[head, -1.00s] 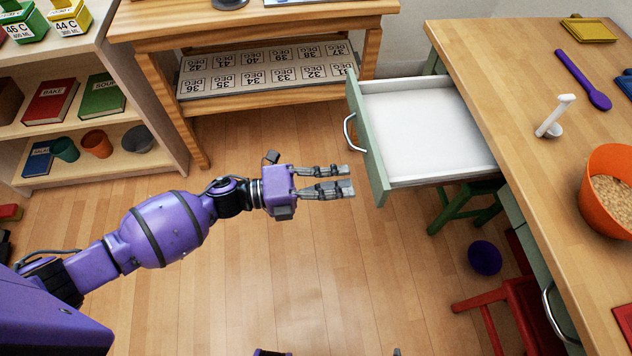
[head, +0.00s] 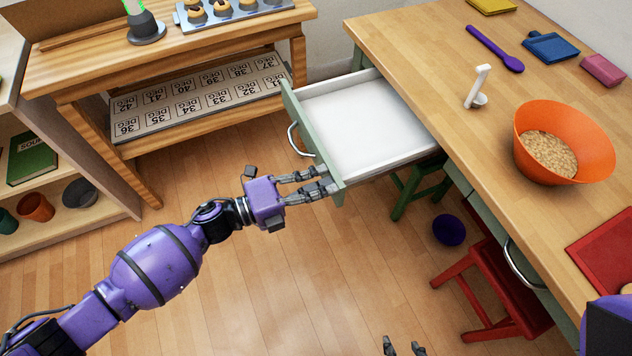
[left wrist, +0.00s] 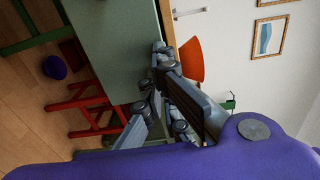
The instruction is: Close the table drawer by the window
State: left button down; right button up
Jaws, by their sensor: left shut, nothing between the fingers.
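The table drawer (head: 365,127) is pulled out from the wooden-topped table (head: 410,50). It has a white, empty inside, a green front (head: 312,140) and a curved metal handle (head: 298,143). My left gripper (head: 329,179) is shut and empty, with its fingertips at the near end of the drawer front in the head view; I cannot tell whether they touch it. In the left wrist view a green panel (left wrist: 115,45), apparently the drawer front, lies close beside the fingers (left wrist: 150,95). My right gripper (head: 404,347) shows only its fingertips at the bottom edge, spread apart.
A red stool (head: 480,290), a green stool (head: 412,185) and a purple ball (head: 448,230) are under or beside the table. An orange bowl (head: 530,125) stands on top. A second drawer handle (head: 520,265) is nearer me. A wooden shelf table (head: 60,65) stands left; open floor lies between.

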aim_at(419, 149)
pick_arm(q)
jog(key=b+x, duration=0.5)
jog(key=x, duration=2.1)
jog(key=shift+f, duration=0.1)
jog(key=shift+a, duration=0.1)
